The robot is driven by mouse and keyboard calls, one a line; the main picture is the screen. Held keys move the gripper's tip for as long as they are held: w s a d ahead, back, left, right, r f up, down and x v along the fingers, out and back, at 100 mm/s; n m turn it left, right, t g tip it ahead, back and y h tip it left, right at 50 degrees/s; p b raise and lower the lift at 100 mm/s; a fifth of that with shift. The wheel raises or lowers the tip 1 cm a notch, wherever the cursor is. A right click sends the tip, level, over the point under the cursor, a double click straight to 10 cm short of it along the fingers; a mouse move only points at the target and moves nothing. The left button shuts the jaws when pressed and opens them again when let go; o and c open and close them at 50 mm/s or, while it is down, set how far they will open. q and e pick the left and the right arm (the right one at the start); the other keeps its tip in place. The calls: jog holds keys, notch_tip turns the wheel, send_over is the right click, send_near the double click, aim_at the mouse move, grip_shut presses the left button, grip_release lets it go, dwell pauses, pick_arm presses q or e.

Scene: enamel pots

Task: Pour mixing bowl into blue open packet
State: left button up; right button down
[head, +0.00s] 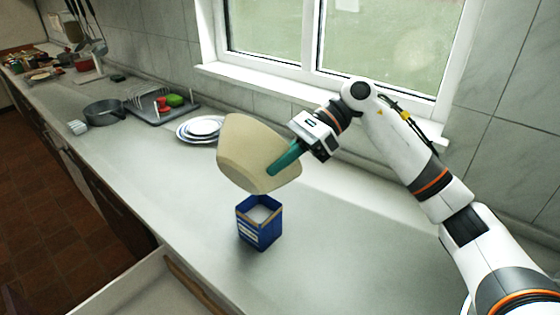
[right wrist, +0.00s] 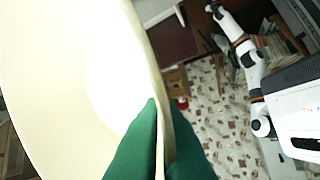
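The cream mixing bowl (head: 247,156) is held in the air above the counter, tilted to the left over the blue open packet (head: 260,232). The packet stands upright on the counter, its open top facing up, with pale contents showing inside. My right gripper (head: 284,160) is shut on the bowl's wall at its right side. In the right wrist view the green fingers (right wrist: 160,145) clasp the rim of the bowl (right wrist: 70,70), whose pale inside shows. My left gripper is not in the head view.
White and blue plates (head: 201,129) lie behind the bowl. A grey pot (head: 104,111) and a dish rack (head: 150,103) stand farther left. An open drawer (head: 150,285) juts out at the front. The counter right of the packet is clear.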

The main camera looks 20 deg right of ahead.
aim_at(274, 145)
notch_tip(274, 145, up, 2)
jog(key=shift+r+n+t+h, duration=0.1)
jog(key=shift+n+t+h, duration=0.2)
jog(key=shift+t+h, duration=0.3)
jog(key=shift+r+n+t+h+p, duration=0.3)
jog(key=shift+r+t+h+p, duration=0.25)
jog(key=shift+h, duration=0.55)
notch_tip(274, 145, up, 2)
jog(key=shift+r+n+t+h, duration=0.1)
jog(key=shift+n+t+h, duration=0.2)
jog(key=shift+t+h, duration=0.65)
jog(key=shift+a+r+h+p, duration=0.1)
jog(key=shift+r+h+p, duration=0.35)
jog(key=shift+h, duration=0.6)
jog(key=shift+r+n+t+h, duration=0.4)
jog(key=shift+r+t+h, duration=0.45)
jog(key=shift+t+h, duration=0.05)
jog(key=shift+r+t+h, duration=0.4)
jog(key=shift+r+h, duration=0.2)
jog(key=shift+f, duration=0.1)
